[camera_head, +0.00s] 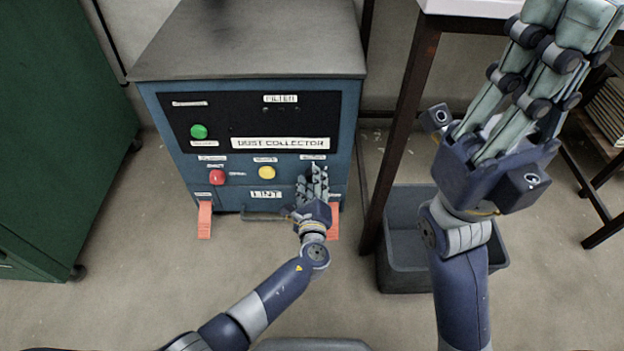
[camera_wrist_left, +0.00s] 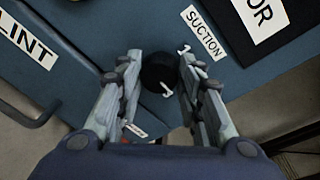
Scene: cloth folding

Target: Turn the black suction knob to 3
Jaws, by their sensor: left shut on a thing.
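The black suction knob (camera_wrist_left: 158,72) is on the blue panel in the left wrist view, beside the SUCTION label (camera_wrist_left: 203,33). A white mark shows on its lower edge, and a small white mark sits on the panel near its upper right; I cannot read a number there. My left gripper (camera_head: 313,172) is at the lower right of the machine's front in the head view and hides the knob there. In the wrist view its fingers lie on both sides of the knob, shut on it. My right gripper (camera_head: 565,25) is raised at the right, fingers pointing up; its opening is unclear.
The dust collector (camera_head: 160,125) has a green button (camera_head: 199,131), a red button (camera_head: 217,177), a yellow button (camera_head: 266,172) and a LINT drawer handle (camera_head: 262,217). A grey bin (camera_head: 400,285) stands right of it, by a table leg (camera_head: 400,130). A green cabinet (camera_head: 60,130) stands left.

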